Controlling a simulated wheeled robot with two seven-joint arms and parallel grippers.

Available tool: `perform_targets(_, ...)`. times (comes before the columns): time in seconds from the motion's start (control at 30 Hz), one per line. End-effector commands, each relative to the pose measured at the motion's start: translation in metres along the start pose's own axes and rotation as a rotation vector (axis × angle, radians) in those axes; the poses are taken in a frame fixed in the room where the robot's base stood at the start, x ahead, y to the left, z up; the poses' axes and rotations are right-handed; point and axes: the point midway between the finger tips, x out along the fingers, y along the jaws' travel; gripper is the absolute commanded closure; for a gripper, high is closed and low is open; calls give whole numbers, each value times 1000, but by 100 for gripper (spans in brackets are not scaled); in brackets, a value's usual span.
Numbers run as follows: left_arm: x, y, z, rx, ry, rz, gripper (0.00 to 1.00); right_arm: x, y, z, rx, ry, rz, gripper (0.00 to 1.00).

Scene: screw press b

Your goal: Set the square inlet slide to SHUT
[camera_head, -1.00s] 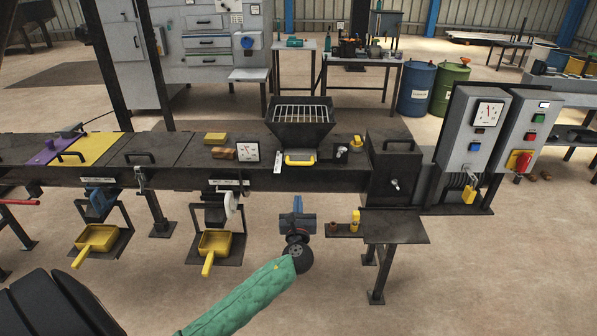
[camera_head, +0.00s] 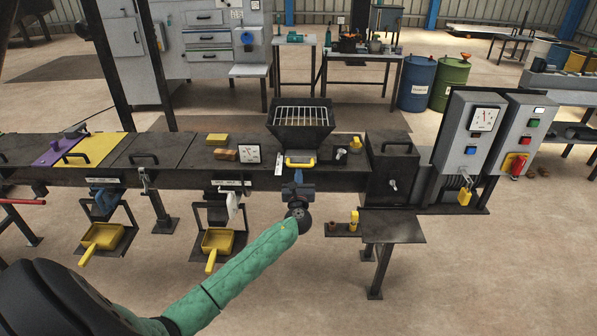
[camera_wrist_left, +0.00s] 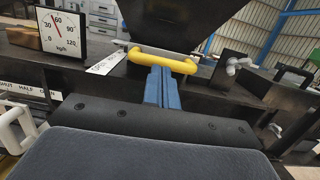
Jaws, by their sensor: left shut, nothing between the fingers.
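The square black hopper (camera_head: 300,127) stands on the long dark bench. A slide plate with a yellow bar handle (camera_head: 300,164) shows at its foot; the handle also shows in the left wrist view (camera_wrist_left: 165,60). A white label strip (camera_wrist_left: 106,62) with partly readable lettering lies left of the handle. My left gripper (camera_head: 298,176) is shut and empty, its blue fingers pointing at the handle from the front. In the left wrist view the fingertips (camera_wrist_left: 162,72) meet the near side of the bar; I cannot tell whether they touch. My right gripper is not in view.
A dial gauge (camera_head: 246,154) stands left of the hopper. A white handle (camera_head: 233,203) hangs below a SHUT HALF label on the bench front. A yellow scoop (camera_head: 217,242) sits lower left.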

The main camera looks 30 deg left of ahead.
Motion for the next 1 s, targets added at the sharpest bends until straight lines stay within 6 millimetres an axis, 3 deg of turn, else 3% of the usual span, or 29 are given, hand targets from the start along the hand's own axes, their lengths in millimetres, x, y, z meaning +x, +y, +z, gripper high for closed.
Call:
perform_targets(0.67,16,0,-2,0,-1,1,100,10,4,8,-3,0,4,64)
perform_targets(1.0,60,0,-10,0,-2,1,100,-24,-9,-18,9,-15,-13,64)
